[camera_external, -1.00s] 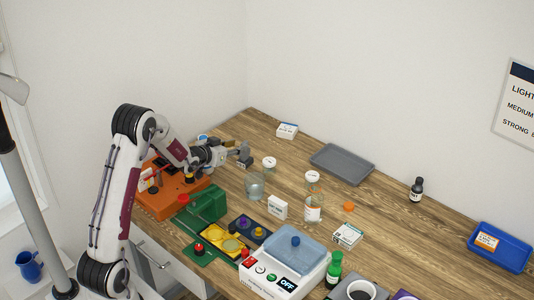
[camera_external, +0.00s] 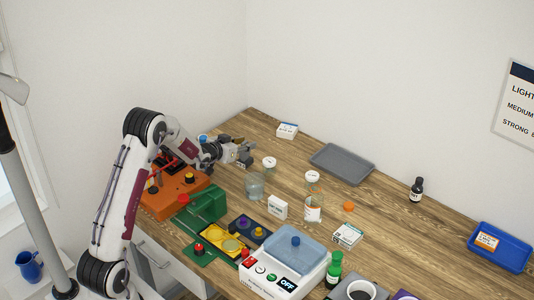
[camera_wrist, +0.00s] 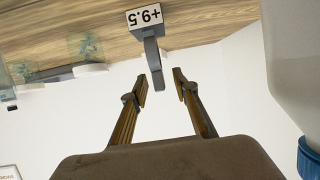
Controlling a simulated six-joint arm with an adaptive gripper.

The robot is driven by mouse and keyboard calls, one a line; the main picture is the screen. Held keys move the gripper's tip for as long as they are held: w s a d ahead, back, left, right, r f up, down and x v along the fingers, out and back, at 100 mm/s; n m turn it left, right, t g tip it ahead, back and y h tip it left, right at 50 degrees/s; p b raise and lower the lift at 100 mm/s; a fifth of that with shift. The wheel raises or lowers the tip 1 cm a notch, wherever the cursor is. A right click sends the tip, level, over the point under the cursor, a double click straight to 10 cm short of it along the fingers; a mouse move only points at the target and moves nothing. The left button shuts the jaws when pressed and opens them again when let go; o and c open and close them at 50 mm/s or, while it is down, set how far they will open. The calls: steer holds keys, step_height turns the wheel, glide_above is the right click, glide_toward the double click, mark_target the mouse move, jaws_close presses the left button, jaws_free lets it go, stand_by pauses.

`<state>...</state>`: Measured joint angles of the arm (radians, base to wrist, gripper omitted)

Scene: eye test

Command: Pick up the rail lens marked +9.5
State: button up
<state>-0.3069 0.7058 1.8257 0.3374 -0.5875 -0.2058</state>
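The rail lens marked +9.5 shows in the wrist view as a white label block (camera_wrist: 145,17) with a dark grey piece (camera_wrist: 153,52) extending from it. Its marking appears upside down in that picture. My gripper (camera_wrist: 162,82) is open, and its two fingers point toward the lens. The end of the grey piece appears in the gap between the fingertips, with no clear contact on either side. In the external view my gripper (camera_external: 244,152) is at the table's far left part, and the lens is hard to make out there.
An orange apparatus (camera_external: 190,188) stands left of my gripper. Bare wood lies around the grey tray (camera_external: 342,163).

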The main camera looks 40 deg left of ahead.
stand_by(0.4)
jaws_close()
steer(key=shift+r, duration=0.1)
steer(key=shift+r, duration=4.95)
